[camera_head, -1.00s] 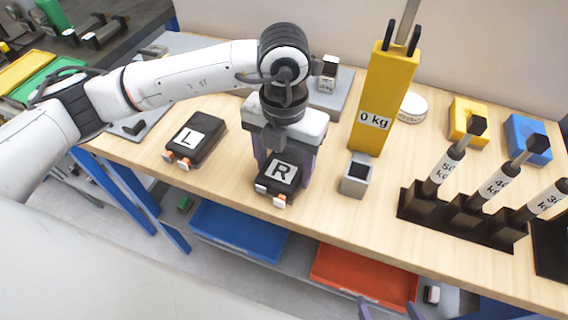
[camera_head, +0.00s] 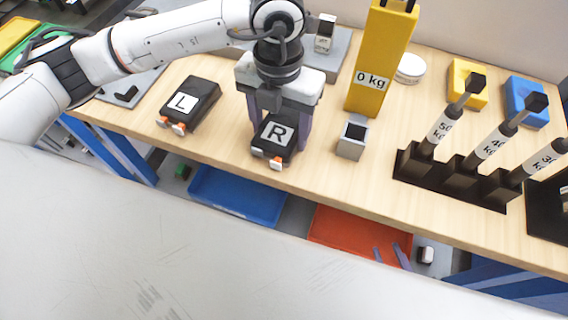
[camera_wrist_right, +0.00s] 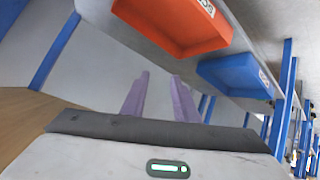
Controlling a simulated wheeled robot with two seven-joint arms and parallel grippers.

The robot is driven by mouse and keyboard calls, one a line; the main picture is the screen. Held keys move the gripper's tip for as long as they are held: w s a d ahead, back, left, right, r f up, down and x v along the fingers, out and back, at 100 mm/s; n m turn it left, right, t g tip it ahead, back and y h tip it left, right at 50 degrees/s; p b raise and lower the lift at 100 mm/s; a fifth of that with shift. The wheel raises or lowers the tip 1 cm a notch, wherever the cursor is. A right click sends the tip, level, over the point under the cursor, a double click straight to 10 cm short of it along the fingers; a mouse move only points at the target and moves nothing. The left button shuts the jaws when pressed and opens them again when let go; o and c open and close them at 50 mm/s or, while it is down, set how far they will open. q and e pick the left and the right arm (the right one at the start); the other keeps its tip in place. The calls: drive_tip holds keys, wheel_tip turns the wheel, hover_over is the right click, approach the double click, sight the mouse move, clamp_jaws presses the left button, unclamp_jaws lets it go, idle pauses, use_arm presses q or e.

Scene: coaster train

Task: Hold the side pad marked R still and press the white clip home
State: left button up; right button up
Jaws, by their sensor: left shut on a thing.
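The side pad marked R (camera_head: 290,148) is a black block with a white letter label. It lies near the front edge of the wooden table. My left gripper (camera_head: 278,125) comes down from above, its purple fingers on either side of the pad, shut on it. Two small clips stick out of the pad's front: one at left (camera_head: 257,153) and one at right (camera_head: 276,163).
A second black pad marked L (camera_head: 203,91) lies to the left. A grey open-topped block (camera_head: 352,148), a yellow 0 kg post (camera_head: 382,42) and a black rack (camera_head: 452,181) of weights stand to the right. Blue (camera_head: 238,197) and red (camera_head: 345,232) bins sit below the table.

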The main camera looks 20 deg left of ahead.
drive_tip(key=a+r+n+y, duration=0.1)
drive_tip(key=n, duration=0.1)
drive_tip(key=a+r+n+t+y, duration=0.1)
drive_tip(key=n, duration=0.2)
drive_tip(key=a+r+n+y, duration=0.1)
drive_tip(key=r+n, duration=0.1)
drive_tip(key=shift+w+a+r+n, duration=0.1)
drive_tip(key=shift+w+a+n, duration=0.1)
drive_tip(key=shift+w+n, duration=0.15)
clamp_jaws()
drive_tip(key=s+a+r+n+g+y, duration=0.2)
drive_tip(key=a+r+n+y, duration=0.3)
drive_tip(key=r+n, duration=0.3)
drive_tip(key=s+a+r+n+g+y, duration=0.3)
drive_tip(key=s+a+r+n+y, duration=0.2)
drive_tip(key=n, duration=0.5)
wheel_tip(320, 180, up, 3)
drive_tip(key=a+y, duration=0.1)
drive_tip(key=a, duration=0.1)
drive_tip(key=shift+a+r+g, duration=0.15)
drive_tip(key=shift+a+g, duration=0.15)
drive_tip(key=shift+a, duration=0.05)
